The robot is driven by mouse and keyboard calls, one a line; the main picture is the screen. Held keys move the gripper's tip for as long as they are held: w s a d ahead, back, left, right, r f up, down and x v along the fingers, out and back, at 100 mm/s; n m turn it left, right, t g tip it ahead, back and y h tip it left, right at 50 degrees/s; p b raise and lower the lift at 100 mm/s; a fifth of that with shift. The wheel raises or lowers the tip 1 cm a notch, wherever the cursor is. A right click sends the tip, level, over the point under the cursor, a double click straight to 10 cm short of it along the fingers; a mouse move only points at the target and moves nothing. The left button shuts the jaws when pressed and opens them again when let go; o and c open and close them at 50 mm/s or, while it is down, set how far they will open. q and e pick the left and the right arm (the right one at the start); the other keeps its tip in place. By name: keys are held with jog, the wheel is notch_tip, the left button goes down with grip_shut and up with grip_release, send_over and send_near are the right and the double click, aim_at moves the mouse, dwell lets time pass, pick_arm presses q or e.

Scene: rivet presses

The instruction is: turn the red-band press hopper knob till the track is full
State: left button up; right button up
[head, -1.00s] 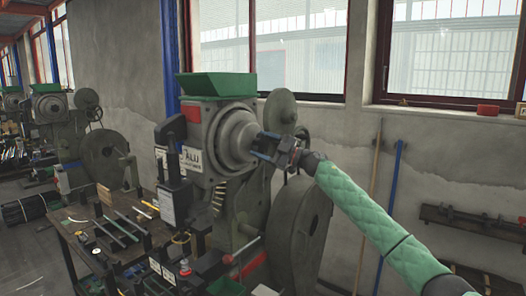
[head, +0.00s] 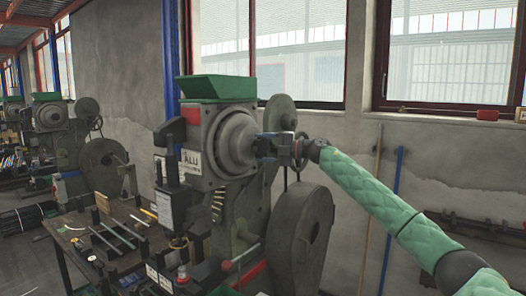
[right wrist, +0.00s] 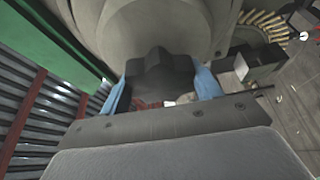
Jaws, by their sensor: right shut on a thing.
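The red-band press (head: 225,195) stands in the middle of the head view, with a red patch on its upper body and a green hopper (head: 217,88) on top. A round grey stepped drum (head: 236,140) faces out from its head. My right gripper (head: 268,148) is at the drum's centre. In the right wrist view its blue fingers are shut on the dark hopper knob (right wrist: 160,72), one on each side. A curved row of brass-coloured rivets (right wrist: 262,24) shows in that view; whether the track is full cannot be told. My left gripper is not in view.
A large grey flywheel (head: 305,235) stands right of the press, below my right forearm. A workbench (head: 75,240) with tools lies at left front. A second press (head: 65,140) stands farther back left. A broom handle and blue pole (head: 395,205) lean on the wall.

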jog(key=shift+f, duration=0.1)
dwell(0.4)
jog(key=o, duration=1)
